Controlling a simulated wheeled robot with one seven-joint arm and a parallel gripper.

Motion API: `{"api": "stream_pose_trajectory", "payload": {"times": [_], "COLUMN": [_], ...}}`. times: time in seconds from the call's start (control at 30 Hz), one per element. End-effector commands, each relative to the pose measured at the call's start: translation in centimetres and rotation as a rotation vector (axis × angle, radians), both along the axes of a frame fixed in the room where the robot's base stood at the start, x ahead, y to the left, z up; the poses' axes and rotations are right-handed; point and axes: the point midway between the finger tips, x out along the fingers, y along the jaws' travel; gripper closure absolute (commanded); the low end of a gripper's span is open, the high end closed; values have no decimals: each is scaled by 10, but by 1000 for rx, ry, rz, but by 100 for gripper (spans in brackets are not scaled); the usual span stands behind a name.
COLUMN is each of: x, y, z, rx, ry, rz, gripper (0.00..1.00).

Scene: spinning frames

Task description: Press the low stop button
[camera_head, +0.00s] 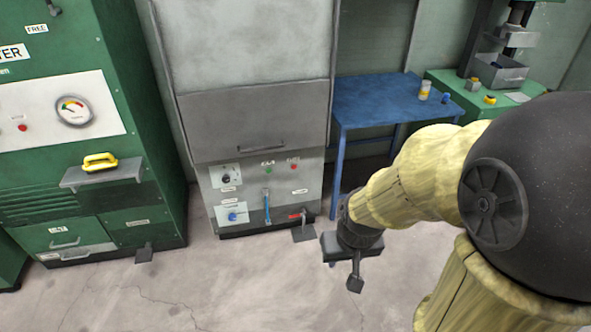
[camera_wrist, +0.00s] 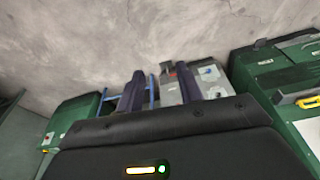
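A grey cabinet (camera_head: 262,185) stands in the middle of the head view with small controls on its lower front. Low on its right side is a small red part (camera_head: 294,216) beside a grey lever-like piece (camera_head: 304,217); I cannot tell whether it is the stop button. A red spot also shows on the cabinet in the wrist view (camera_wrist: 173,71). Higher up is a round red button or lamp (camera_head: 293,167). My gripper (camera_head: 355,276) hangs to the right of the cabinet, apart from it. In the wrist view its two fingers (camera_wrist: 160,88) are spread with nothing between them.
A blue table (camera_head: 385,100) with a small jar (camera_head: 425,90) stands right of the cabinet. A green machine (camera_head: 105,190) with a yellow-handled tool (camera_head: 100,161) on its ledge stands left. A dark pedal-like plate (camera_head: 304,234) lies at the cabinet's foot. The floor in front is clear.

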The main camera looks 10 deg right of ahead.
Motion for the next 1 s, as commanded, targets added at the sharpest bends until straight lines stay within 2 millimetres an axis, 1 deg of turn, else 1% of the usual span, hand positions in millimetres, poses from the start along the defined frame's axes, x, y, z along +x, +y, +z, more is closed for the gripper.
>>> {"api": "stream_pose_trajectory", "payload": {"times": [0.3, 0.33, 0.47, 0.5, 1.0], "x": [0, 0, 0, 0, 0], "y": [0, 0, 0, 0, 0], "z": [0, 0, 0, 0, 0], "rx": [0, 0, 0, 0, 0], "ry": [0, 0, 0, 0, 0], "rz": [0, 0, 0, 0, 0], "gripper": [64, 66, 91, 99, 100]}}
